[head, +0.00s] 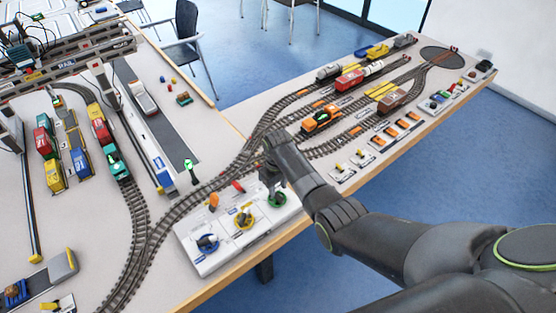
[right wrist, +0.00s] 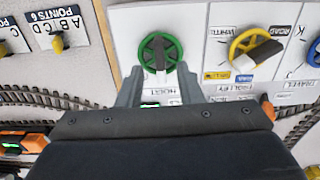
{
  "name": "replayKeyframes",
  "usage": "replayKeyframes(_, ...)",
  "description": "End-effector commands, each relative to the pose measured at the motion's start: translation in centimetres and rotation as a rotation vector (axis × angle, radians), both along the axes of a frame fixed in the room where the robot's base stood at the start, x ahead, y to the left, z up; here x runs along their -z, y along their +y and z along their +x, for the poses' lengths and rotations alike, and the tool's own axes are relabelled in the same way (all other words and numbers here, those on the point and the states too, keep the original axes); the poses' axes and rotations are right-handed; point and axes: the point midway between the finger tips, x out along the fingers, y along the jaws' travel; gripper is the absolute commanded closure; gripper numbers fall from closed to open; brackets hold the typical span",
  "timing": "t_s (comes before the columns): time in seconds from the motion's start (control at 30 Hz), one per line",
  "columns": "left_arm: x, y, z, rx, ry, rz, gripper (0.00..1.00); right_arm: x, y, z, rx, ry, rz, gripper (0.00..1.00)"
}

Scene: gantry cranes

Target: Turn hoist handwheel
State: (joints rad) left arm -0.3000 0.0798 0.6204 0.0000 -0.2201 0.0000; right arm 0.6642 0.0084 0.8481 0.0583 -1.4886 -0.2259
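The green hoist handwheel (head: 281,200) sits at the right end of a white control panel (head: 215,262). In the right wrist view the green wheel (right wrist: 172,51) has a grey part across its middle and a label below it. My right gripper (head: 272,178) is above this wheel, pointing down and partly hiding it in the head view. Its two fingers (right wrist: 159,78) are apart, one toward each side of the wheel's lower edge, with nothing held between them. I cannot tell whether they touch the rim. My left gripper is not in view.
A yellow handwheel (head: 243,220) and a blue handwheel (head: 207,244) are on the same panel. An orange knob (head: 213,201) and a red lever (head: 238,186) stand behind them. Model tracks (head: 137,215) with several trains run close by. The table's front edge is near.

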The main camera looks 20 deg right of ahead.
Motion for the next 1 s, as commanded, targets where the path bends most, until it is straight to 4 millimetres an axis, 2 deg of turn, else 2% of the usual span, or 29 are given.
replayKeyframes(0.27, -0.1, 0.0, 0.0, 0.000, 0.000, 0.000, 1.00, -4.8, 0.0, 0.0, 0.001, -0.003, 0.000, 0.67)
replayKeyframes(0.6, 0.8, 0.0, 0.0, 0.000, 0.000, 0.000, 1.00, -11.0, 0.0, 0.1, 0.000, -0.004, 0.000, 0.67)
replayKeyframes(0.8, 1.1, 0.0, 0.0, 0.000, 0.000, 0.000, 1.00, -12.9, -0.1, 0.0, 0.000, -0.001, -0.001, 0.67)
replayKeyframes(1.0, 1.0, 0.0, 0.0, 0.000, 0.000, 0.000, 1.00, -13.2, 0.0, 0.0, 0.000, 0.001, -0.001, 0.67)
